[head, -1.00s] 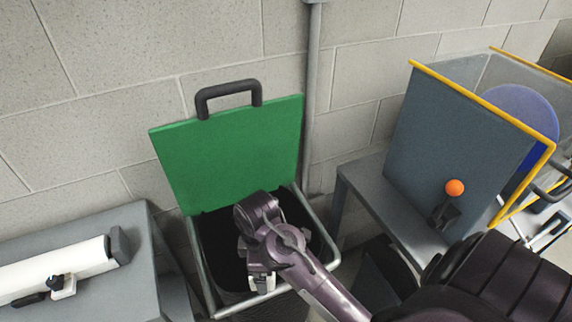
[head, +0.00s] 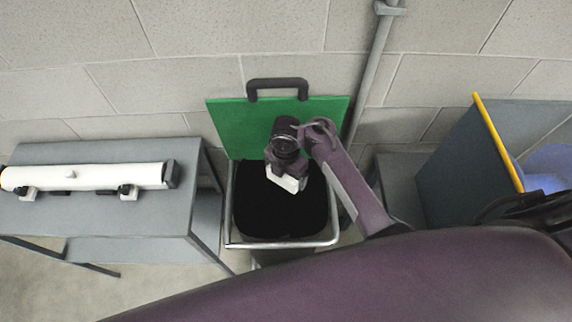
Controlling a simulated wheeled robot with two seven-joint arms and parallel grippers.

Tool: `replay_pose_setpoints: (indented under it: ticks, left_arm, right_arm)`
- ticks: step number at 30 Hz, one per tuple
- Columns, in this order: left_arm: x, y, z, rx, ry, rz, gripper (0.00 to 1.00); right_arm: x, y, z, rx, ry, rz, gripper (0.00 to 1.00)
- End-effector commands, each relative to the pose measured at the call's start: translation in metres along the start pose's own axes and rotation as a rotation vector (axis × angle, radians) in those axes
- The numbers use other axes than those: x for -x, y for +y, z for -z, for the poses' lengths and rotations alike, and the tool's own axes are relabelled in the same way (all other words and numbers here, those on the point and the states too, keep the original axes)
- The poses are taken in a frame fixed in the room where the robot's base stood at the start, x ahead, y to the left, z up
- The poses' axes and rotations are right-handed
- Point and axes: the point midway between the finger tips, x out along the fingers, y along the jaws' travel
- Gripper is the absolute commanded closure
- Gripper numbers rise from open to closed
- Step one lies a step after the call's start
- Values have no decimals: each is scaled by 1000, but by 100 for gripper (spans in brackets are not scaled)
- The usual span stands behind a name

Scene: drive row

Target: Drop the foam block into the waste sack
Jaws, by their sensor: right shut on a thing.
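The waste sack (head: 262,218) is black and hangs open in a metal frame, with its green lid (head: 232,128) raised against the wall. My right gripper (head: 287,182) is above the sack's mouth, inside the frame's outline, and points down. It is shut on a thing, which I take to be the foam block. A pale piece shows at the jaws, but I cannot tell clearly whether it is the block or the fingers. The sack's inside is too dark to make out. My left gripper is not in view.
A grey table (head: 150,208) with a long white tube (head: 110,177) stands left of the sack. A grey panel with a yellow edge (head: 497,140) stands at right. A grey pipe (head: 372,70) runs up the block wall behind.

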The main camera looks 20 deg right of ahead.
Motion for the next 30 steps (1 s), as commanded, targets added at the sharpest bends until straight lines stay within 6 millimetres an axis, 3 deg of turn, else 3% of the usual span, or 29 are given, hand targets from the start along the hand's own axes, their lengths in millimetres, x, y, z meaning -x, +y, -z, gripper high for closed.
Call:
replay_pose_setpoints:
  ticks: [15, 27, 28, 30]
  left_arm:
    - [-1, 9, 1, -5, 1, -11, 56]
    - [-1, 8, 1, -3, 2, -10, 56]
    - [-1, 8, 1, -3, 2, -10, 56]
    - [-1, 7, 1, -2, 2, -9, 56]
  right_arm:
    - [-52, 0, 0, 2, 0, 1, 31]
    - [-58, 0, 0, 0, -2, 0, 31]
    - [-58, 0, 0, 0, -2, 0, 6]
    - [-58, 0, 0, 0, -1, 0, 0]
